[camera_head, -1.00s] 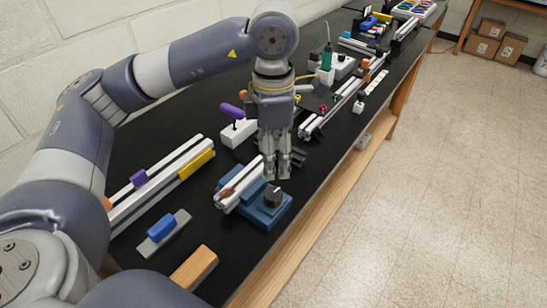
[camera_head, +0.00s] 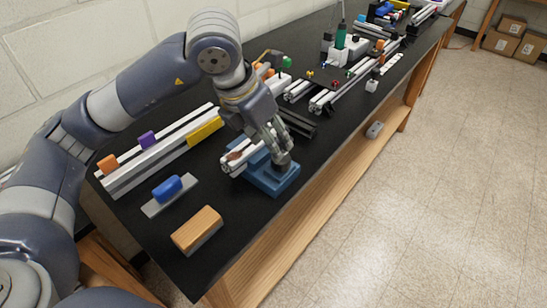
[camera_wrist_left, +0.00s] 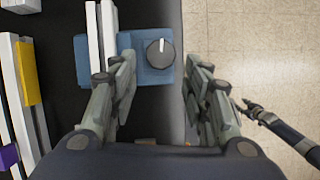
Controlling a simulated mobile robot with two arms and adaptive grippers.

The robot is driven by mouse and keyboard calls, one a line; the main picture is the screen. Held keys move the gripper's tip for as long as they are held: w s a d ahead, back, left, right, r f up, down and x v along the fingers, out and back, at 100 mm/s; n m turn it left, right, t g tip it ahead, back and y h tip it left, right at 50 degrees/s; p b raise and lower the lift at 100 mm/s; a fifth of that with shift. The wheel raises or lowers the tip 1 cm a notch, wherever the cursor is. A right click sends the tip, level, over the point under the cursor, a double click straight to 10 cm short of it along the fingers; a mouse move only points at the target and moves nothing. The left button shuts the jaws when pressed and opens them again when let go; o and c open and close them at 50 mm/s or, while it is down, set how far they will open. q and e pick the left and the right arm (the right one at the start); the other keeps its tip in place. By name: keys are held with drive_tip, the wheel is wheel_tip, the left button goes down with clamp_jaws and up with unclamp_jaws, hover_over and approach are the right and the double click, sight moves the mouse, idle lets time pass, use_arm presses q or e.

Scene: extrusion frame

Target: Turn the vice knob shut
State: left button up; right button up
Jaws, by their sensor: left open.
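The blue vice (camera_head: 272,181) sits near the table's front edge with silver extrusion pieces (camera_head: 238,163) at its left end. Its round dark knob (camera_head: 283,169) is partly covered by my left gripper (camera_head: 280,151) in the head view. In the left wrist view the knob (camera_wrist_left: 160,53) shows a white mark pointing toward the picture's top. My left gripper (camera_wrist_left: 158,72) is open and empty; its fingers are spread to the left and right of the knob's line. A dark jointed part (camera_wrist_left: 268,118) at the right of this view may be my right gripper; its jaws are unclear.
A long rail with a yellow block (camera_head: 205,132), a blue-handled tool (camera_head: 170,188) and a wooden block (camera_head: 198,230) lie left of the vice. Black bars (camera_head: 298,123) lie just behind it. Open floor (camera_head: 430,200) is beyond the table's front edge.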

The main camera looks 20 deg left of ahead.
sight(281, 161)
use_arm(q)
drive_tip(key=p+x, duration=0.1)
drive_tip(key=x, duration=0.6)
drive_tip(key=shift+f, duration=0.3)
drive_tip(key=shift+d, duration=0.1)
drive_tip(key=shift+c, duration=0.6)
